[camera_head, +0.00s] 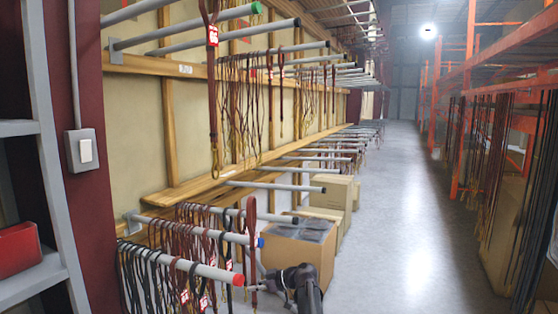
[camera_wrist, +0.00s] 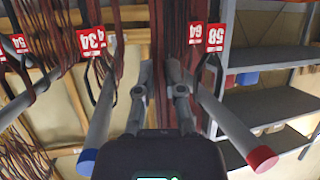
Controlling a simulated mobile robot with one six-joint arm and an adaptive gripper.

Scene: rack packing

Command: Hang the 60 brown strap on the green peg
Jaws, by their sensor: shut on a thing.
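The green peg is a grey rod with a green tip (camera_head: 256,8) at the top of the head view. A brown strap with a red tag (camera_head: 212,36) hangs across it; I cannot tell which peg bears that one. My gripper (camera_head: 257,288) is low in front of the lower pegs, and it also shows in the wrist view (camera_wrist: 163,68). It is shut on a brown strap (camera_head: 251,235), which rises as a narrow loop above it beside the blue-tipped peg. The held strap's number is not readable.
A red-tipped peg (camera_head: 238,280) and a blue-tipped peg (camera_head: 259,242) carry many straps close to my gripper. Tags 64 (camera_wrist: 194,34) and 58 (camera_wrist: 215,38) hang nearby. Cardboard boxes (camera_head: 285,255) stand behind. The aisle floor (camera_head: 400,230) at right is clear.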

